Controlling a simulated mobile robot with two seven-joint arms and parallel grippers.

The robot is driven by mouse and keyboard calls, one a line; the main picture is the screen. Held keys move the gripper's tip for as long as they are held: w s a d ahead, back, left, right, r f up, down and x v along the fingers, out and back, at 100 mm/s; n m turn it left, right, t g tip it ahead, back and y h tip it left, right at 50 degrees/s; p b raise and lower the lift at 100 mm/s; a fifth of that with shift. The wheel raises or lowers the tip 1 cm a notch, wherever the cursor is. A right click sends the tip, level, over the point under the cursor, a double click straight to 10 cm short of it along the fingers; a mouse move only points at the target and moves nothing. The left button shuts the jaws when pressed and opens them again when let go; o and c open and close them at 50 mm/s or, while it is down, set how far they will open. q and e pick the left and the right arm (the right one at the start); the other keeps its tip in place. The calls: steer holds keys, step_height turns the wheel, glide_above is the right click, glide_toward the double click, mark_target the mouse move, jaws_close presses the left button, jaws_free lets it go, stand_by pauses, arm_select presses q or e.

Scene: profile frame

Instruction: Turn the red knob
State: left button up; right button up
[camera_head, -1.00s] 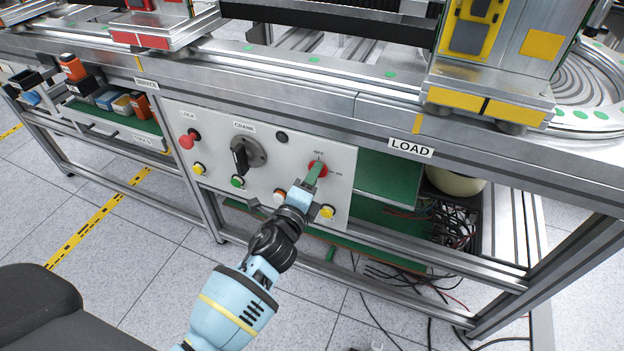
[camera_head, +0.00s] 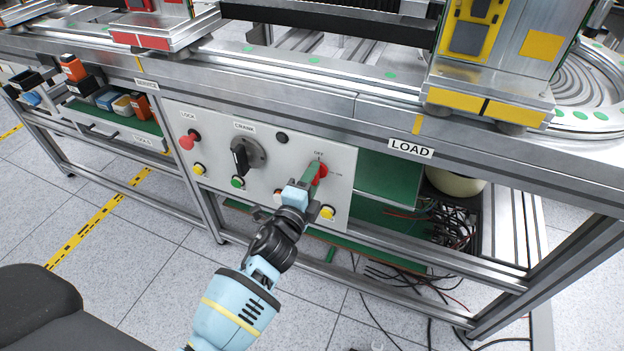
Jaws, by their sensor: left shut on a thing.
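The red knob (camera_head: 323,170) is on the right part of the light grey control panel (camera_head: 265,196), by the "OFF" and "ON" lettering. My left gripper (camera_head: 313,173) reaches up to it from below, its green fingers shut on the knob. The fingers cover much of the knob, so only its red right side shows clearly and its exact angle is hard to tell. My right gripper is not in view.
Left on the panel are a red LOCK button (camera_head: 188,139) and the black CRANK handle (camera_head: 240,157). Small buttons line the lower panel, with a yellow one (camera_head: 327,212) close to my wrist. A metal beam (camera_head: 290,107) runs above. Loose cables (camera_head: 450,232) lie right.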

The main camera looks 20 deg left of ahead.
arm_select(q)
steer(key=o, duration=1)
steer(key=shift+s, duration=0.1)
steer(key=shift+s+a+p, duration=0.1)
steer(key=shift+s+p, duration=0.3)
steer(key=shift+s, duration=3.45)
